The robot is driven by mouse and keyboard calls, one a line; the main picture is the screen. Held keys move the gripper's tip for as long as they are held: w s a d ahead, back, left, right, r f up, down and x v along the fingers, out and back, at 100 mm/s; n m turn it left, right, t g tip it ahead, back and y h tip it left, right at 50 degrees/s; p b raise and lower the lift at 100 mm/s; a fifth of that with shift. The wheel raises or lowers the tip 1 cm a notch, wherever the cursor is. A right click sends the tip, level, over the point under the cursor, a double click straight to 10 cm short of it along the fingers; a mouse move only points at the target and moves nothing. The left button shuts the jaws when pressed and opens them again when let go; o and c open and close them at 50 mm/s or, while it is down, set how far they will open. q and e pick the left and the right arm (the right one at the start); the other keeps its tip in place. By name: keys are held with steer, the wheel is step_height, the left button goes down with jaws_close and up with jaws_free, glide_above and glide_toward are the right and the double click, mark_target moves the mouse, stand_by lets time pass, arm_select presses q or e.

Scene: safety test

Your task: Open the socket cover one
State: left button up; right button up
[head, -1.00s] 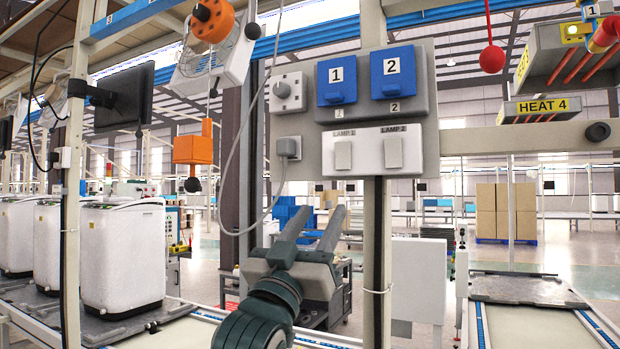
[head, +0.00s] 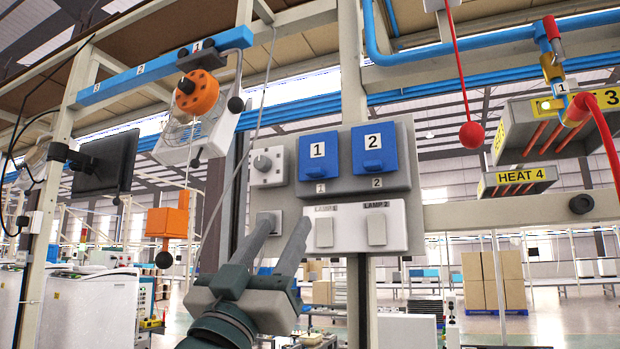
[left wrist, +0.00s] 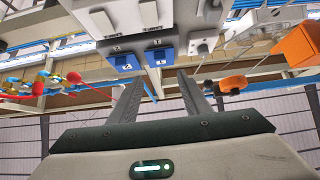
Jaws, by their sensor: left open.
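Socket cover one (head: 318,160) is a blue lid marked 1 on the grey wall panel, in the head view. It looks closed, with a small blue lip at its bottom. Socket cover two (head: 374,150), also blue and closed, sits to its right. In the left wrist view cover one (left wrist: 159,57) and cover two (left wrist: 125,62) appear upside down beyond the fingers. My left gripper (head: 283,228) is open and empty, below and left of cover one, with its fingers pointing up toward the panel. It also shows in the left wrist view (left wrist: 160,85). My right gripper is out of view.
Below the covers are two white lamp switches (head: 324,232). A knob box (head: 266,166) and a grey cable are left of cover one. An orange box (head: 168,222) hangs further left. A red ball (head: 472,135) hangs at the right.

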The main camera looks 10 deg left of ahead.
mark_target(313, 174)
arm_select(q)
steer(key=p+x, duration=0.4)
steer(key=x, duration=1)
steer(key=shift+r, duration=0.1)
steer(key=shift+x, duration=0.9)
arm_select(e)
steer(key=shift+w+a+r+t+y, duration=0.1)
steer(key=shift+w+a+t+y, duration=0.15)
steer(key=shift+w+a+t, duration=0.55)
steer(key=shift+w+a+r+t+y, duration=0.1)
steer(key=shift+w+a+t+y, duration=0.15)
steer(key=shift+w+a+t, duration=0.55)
arm_select(q)
steer(key=shift+c, duration=0.4)
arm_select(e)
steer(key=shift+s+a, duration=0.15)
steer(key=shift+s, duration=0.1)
arm_select(q)
jaws_close()
